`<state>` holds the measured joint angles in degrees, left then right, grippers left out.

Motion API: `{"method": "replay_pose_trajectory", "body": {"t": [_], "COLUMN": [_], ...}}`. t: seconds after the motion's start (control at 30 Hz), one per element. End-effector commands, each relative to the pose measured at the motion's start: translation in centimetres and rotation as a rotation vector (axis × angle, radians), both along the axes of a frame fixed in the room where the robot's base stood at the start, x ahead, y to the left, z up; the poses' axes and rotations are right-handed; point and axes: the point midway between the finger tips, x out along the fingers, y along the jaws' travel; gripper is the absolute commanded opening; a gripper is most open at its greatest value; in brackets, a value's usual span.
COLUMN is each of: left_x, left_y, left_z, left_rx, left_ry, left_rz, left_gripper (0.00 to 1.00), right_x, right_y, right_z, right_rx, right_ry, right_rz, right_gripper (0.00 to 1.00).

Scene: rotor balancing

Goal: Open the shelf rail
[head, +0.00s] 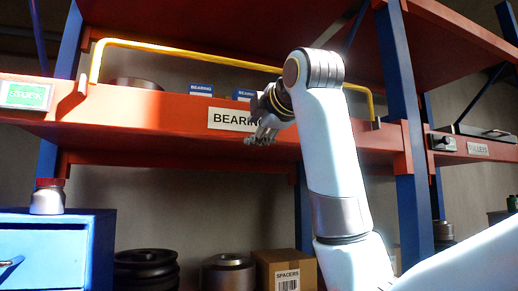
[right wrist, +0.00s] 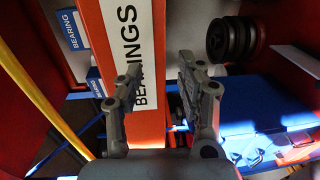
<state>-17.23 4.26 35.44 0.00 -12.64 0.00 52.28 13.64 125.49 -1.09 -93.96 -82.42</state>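The yellow shelf rail (head: 190,53) stands up along the front of the red shelf (head: 170,108) in the head view. Its bar runs above the shelf edge, and its ends come down at the far left and beside the right post. My right gripper (head: 264,132) is in front of the BEARINGS label (head: 230,119), below the bar, and hides part of the label. In the right wrist view my right gripper (right wrist: 159,70) is open, with nothing between its fingers. The rail (right wrist: 45,92) passes left of both fingers, apart from them. My left gripper is not in view.
Blue bearing boxes (head: 201,89) and a dark round part (head: 135,83) sit behind the rail. A blue cabinet (head: 60,250) with a red-capped bottle (head: 48,197) stands lower left. Blue posts (head: 402,130) frame the shelf. A SPACERS carton (head: 280,268) is below.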

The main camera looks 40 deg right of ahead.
Motion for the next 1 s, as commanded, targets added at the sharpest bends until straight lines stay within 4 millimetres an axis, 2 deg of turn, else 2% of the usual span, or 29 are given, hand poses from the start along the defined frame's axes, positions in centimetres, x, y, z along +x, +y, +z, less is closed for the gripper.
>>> {"method": "replay_pose_trajectory", "body": {"t": [0.03,0.1,0.2,0.23,0.37,0.8,1.0], "left_x": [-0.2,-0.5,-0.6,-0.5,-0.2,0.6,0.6], "left_y": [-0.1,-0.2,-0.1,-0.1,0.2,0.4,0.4], "left_z": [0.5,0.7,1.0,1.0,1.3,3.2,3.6], "left_rx": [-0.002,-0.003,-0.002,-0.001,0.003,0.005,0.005], "left_ry": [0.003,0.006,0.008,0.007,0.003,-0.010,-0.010], "left_rz": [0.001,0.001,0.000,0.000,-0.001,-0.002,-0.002], "left_gripper": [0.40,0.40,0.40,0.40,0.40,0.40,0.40], "right_x": [-1.7,-3.9,-6.4,-6.9,-7.1,0.6,2.3], "right_y": [0.0,0.0,0.1,0.1,0.0,-1.9,-2.3], "right_z": [4.3,8.4,12.3,13.0,14.4,16.0,16.2], "right_rx": [-0.014,-0.030,-0.045,-0.047,-0.053,-0.051,-0.052], "right_ry": [-0.077,-0.162,-0.247,-0.263,-0.291,-0.289,-0.291], "right_rz": [-0.002,-0.006,-0.010,-0.011,-0.014,-0.013,-0.013], "right_gripper": [0.38,0.38,0.38,0.38,0.38,0.38,0.38]}}
